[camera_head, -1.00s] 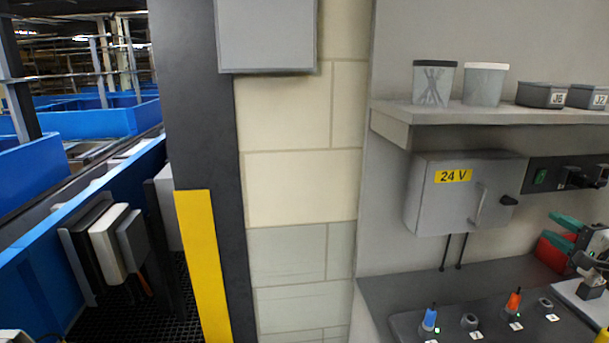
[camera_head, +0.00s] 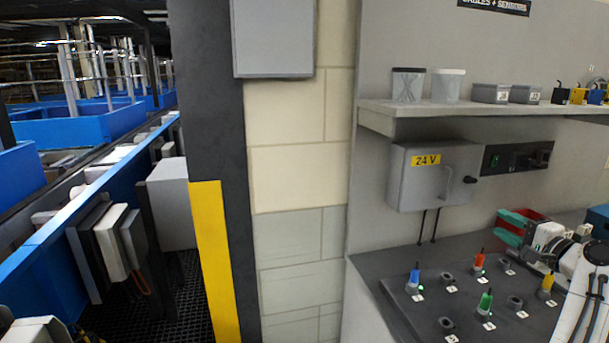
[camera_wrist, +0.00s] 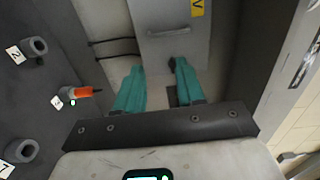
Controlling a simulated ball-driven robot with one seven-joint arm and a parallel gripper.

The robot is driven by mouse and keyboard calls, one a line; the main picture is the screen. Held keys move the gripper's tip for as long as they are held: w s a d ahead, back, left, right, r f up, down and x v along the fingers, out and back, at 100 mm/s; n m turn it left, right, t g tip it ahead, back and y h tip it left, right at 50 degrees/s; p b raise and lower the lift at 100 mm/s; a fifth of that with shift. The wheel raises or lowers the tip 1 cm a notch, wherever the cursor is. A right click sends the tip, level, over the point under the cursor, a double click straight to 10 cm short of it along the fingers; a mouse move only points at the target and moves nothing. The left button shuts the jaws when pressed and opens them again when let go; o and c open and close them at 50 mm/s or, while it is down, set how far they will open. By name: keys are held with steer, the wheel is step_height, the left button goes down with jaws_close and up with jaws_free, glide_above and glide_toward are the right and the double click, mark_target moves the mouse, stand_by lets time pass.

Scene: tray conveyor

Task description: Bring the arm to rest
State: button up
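My gripper (camera_wrist: 158,70) shows in the wrist view with its two teal fingers apart and nothing between them. Beyond the fingertips is the front of the grey 24 V box (camera_wrist: 165,35). In the head view my white arm (camera_head: 560,250) reaches in from the right edge, over the right part of the dark bench. A teal part shows at its end, beside a red shape, and I cannot make out both fingers there.
The bench panel (camera_head: 400,300) holds sockets and coloured plugs, including a blue plug (camera_head: 415,278) and a green plug (camera_head: 486,302). The 24 V box (camera_head: 410,185) hangs under a shelf (camera_head: 400,112) with cups and small boxes. A dark post (camera_head: 205,120) and blue conveyor (camera_head: 90,235) stand left.

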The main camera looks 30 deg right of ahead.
steer(key=s+a+f+n+g+y, duration=0.15)
steer(key=a+f+n+g, duration=0.35)
steer(key=a+f, duration=0.8)
steer(key=w+a+f+n+g+y, duration=0.1)
steer(key=a+f+n+g+y, duration=0.2)
steer(key=a+f+n, duration=1.05)
steer(key=s+a+n+g, duration=0.1)
steer(key=s+a+g, duration=0.1)
steer(key=s+a, duration=0.6)
steer(key=s+a+n+g, duration=0.15)
steer(key=s+a, duration=0.35)
steer(key=a, duration=0.5)
steer(key=s+d+f+m+g, duration=0.1)
steer(key=s+f+g, duration=0.3)
steer(key=s, duration=0.6)
step_height(320, 180, down, 2)
steer(key=shift+s+d+f+g+h, duration=0.15)
steer(key=shift+s+d+g+h, duration=0.05)
steer(key=shift+d+g+h, duration=0.15)
